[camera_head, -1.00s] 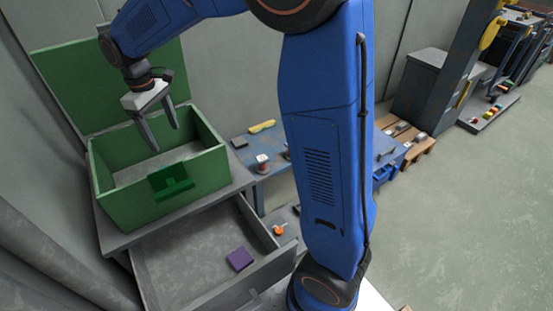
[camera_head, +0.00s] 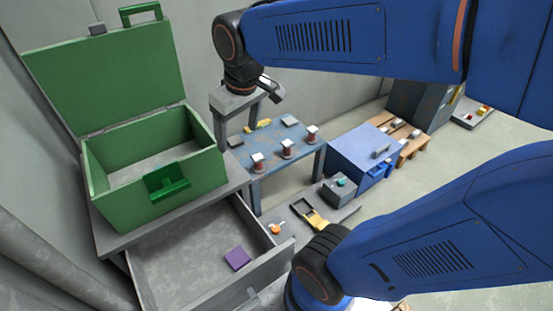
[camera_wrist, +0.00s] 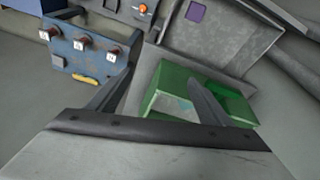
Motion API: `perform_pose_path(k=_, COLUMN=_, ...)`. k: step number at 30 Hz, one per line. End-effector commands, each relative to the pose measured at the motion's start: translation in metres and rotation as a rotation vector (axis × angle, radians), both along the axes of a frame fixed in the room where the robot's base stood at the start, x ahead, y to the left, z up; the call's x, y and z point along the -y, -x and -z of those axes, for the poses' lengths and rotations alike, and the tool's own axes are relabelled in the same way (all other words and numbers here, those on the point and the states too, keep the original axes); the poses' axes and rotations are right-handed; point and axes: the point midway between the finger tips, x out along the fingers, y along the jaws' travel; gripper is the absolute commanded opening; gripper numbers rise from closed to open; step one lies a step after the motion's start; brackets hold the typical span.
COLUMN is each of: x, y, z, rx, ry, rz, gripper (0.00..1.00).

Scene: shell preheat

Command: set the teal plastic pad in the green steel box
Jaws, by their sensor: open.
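The green steel box (camera_head: 128,195) stands with its lid up on a grey cabinet at the left in the head view. Its grey floor shows partly; the near wall hides the rest. In the wrist view, the box (camera_wrist: 165,78) shows behind my right-hand finger.
An open drawer (camera_head: 185,262) below the box holds a purple square (camera_head: 237,258). A blue bench (camera_head: 285,135) with several small red and white parts stands behind my gripper. A blue box (camera_head: 365,150) stands farther right. Open floor lies at the far right.

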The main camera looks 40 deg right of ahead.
Motion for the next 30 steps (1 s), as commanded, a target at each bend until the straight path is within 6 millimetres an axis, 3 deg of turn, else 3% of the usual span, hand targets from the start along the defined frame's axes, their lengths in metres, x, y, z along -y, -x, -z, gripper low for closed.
perform_pose_path(k=9, x=0.028, y=0.069, z=0.017, rx=0.095, ry=-0.035, rz=0.140, gripper=0.73)
perform_pose_path(k=15, x=0.037, y=0.097, z=0.030, rx=0.138, ry=-0.051, rz=0.203, gripper=0.73)
perform_pose_path(k=30, x=0.039, y=0.107, z=0.036, rx=0.153, ry=-0.057, rz=0.227, gripper=0.73)
